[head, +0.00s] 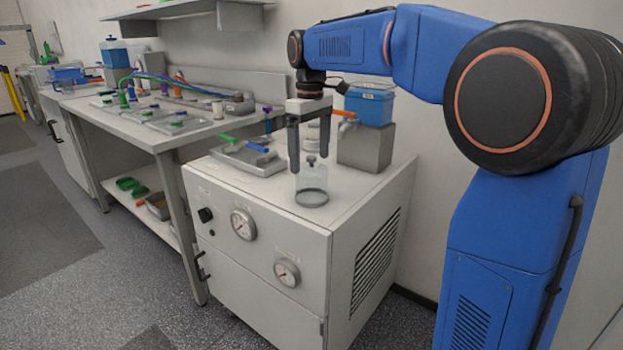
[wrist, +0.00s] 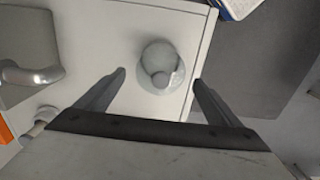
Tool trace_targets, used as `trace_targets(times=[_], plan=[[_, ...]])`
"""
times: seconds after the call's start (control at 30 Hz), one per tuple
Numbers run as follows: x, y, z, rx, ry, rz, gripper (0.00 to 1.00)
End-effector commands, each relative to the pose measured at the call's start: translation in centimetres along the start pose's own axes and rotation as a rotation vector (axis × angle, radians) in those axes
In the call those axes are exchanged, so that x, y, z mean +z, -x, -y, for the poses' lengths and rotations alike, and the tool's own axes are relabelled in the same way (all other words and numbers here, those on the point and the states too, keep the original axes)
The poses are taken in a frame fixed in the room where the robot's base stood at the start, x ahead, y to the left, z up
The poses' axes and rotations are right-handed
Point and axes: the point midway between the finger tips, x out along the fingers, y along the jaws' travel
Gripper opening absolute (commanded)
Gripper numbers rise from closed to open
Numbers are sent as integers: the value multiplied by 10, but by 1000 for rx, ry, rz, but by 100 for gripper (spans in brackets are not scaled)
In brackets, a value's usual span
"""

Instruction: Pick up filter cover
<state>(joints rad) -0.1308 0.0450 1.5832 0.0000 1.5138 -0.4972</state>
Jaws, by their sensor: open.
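The filter cover (head: 312,184) is a clear glass dome with a small grey knob on top. It stands upright near the front edge of the grey cabinet's top. In the wrist view the cover (wrist: 161,54) shows from above, with its knob near the line between my fingertips. My gripper (head: 309,163) points down over the cover with its fingers apart. In the head view the fingertips appear on either side of the knob, the left one lower in the picture. The gripper also shows in the wrist view (wrist: 159,76), empty. I cannot tell the exact height gap.
The cabinet top (head: 352,193) has free room around the cover. A grey block with a blue box (head: 370,105) and a tap stands behind right. A metal tray (head: 250,158) with green and blue handles lies to the left. A longer bench (head: 150,138) stands further left.

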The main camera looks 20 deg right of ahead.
Motion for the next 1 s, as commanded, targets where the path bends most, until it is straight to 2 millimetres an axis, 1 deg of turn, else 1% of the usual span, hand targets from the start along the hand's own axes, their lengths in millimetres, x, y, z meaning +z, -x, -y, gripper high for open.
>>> trace_targets(times=[0.03, 0.1, 0.37, 0.4, 0.47, 0.5, 0.57, 0.6, 0.87, 0.97, 1.0], plan=[[0, -5, 0, 0, 0, 1, 87], [0, -9, 0, 0, 0, 0, 87], [0, -10, 0, 0, 0, 0, 87], [0, -10, 0, 0, 0, 0, 78], [0, -10, 0, 0, 0, 0, 63], [0, -10, 0, 0, 0, 0, 54], [0, -10, 0, 0, 0, 0, 40], [0, -10, 0, 0, 0, -1, 35], [0, -8, 0, 1, 0, -1, 35], [-1, 1, 0, 1, 0, -2, 35], [-1, 7, 0, 1, 0, -2, 35]])
